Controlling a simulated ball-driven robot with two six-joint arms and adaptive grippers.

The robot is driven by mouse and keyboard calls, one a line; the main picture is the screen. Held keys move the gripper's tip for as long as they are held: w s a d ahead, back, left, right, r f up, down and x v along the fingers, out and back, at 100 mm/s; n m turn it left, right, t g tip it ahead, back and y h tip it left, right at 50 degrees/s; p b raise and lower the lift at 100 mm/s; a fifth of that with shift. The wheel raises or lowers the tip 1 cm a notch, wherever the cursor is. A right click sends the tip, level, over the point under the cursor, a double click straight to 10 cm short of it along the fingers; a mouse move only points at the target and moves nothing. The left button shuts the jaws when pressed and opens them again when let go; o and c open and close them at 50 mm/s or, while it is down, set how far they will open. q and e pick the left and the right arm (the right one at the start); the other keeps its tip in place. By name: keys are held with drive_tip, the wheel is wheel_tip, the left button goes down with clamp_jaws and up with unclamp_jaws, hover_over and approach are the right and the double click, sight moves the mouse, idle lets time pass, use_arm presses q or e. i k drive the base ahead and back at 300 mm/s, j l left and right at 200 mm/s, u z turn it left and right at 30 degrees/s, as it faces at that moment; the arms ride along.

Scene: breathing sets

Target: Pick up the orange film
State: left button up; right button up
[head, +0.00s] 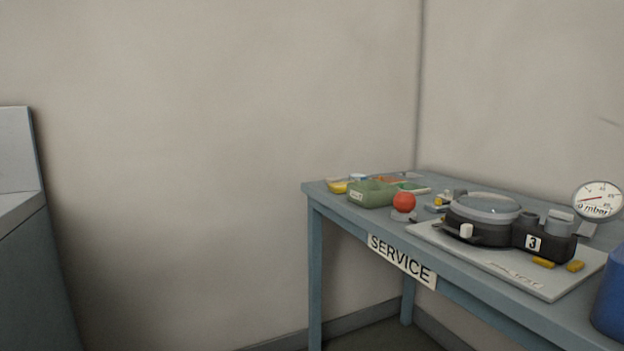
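A small flat orange patch (386,180) shows at the far end of the blue-grey table, behind a green box; it may be the orange film, but it is too small and partly hidden to be sure. The green box (371,195) stands in front of it, near the table's left end. A round orange-red ball (404,201) sits on a small pale base to the right of the green box. Neither of my grippers is in the head view.
The table (317,190) has a SERVICE label (401,260) on its front. A black device marked 3 (490,221) stands on a pale board (492,262), beside a round gauge (598,200). A blue container (611,300) is at the right edge. A grey cabinet (32,270) stands far left.

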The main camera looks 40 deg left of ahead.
sight(388, 178)
drive_tip(key=u, duration=0.95)
drive_tip(key=i+j, duration=0.2)
drive_tip(key=i, duration=0.1)
